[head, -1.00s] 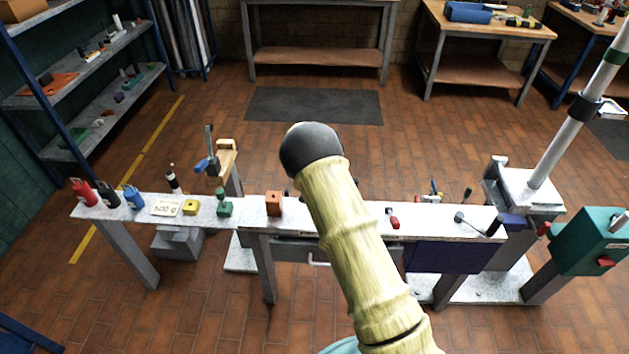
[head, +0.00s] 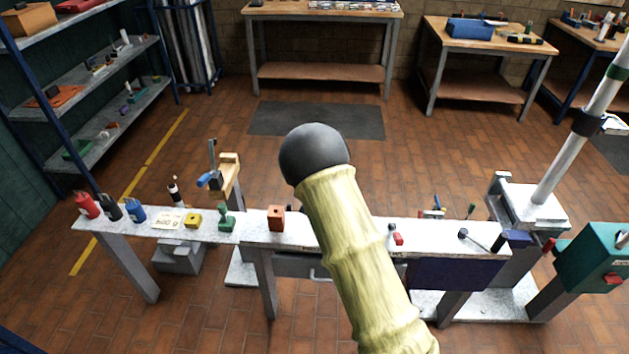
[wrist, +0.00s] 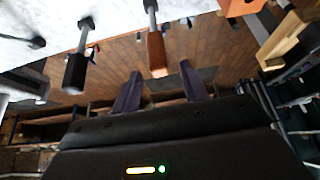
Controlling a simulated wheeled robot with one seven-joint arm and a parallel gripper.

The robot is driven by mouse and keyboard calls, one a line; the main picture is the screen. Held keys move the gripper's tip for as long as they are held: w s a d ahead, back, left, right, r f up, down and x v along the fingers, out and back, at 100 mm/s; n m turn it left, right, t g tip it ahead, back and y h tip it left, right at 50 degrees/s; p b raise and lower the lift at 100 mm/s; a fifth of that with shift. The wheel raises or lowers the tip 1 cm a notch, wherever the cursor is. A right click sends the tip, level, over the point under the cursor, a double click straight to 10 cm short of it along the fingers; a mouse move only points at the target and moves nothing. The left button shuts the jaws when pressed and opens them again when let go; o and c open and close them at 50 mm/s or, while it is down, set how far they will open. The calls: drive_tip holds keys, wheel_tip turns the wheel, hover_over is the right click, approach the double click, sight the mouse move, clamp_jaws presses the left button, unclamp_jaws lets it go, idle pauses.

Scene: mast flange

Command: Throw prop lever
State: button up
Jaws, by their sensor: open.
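In the wrist view two levers reach from the pale bench edge: one with a black handle (wrist: 76,70), one with an orange-red handle (wrist: 156,52). I cannot tell which is the prop lever. My gripper (wrist: 160,87) is open and empty, its dark fingers apart; the orange-red handle is just beyond and between them in the picture, with no visible contact. In the head view my arm hides the gripper and part of the bench. A small red handle (head: 398,239) and a rod lever with a black knob (head: 463,233) show on the bench's right part.
A pale mast (head: 575,155) stands at right beside a teal box (head: 590,258). Open floor and a dark mat (head: 315,120) lie beyond.

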drive_tip(key=v, duration=1.2)
drive_tip(key=shift+s+r, duration=0.1)
drive_tip(key=s+d+r+g+p, duration=0.1)
drive_tip(key=s+d+r+p, duration=0.1)
drive_tip(key=s, duration=0.7)
drive_tip(key=s+d+r+n+g+p, duration=0.1)
drive_tip(key=s+d+r, duration=0.3)
drive_tip(key=s, duration=0.6)
drive_tip(key=s+d+r+g+p, duration=0.1)
drive_tip(key=s+d+r+p, duration=0.3)
drive_tip(key=s, duration=0.5)
drive_tip(key=d, duration=0.2)
drive_tip(key=shift+s+d+y, duration=0.25)
drive_tip(key=shift+d+y, duration=0.05)
drive_tip(key=shift+d, duration=0.05)
drive_tip(key=shift+s+r, duration=0.1)
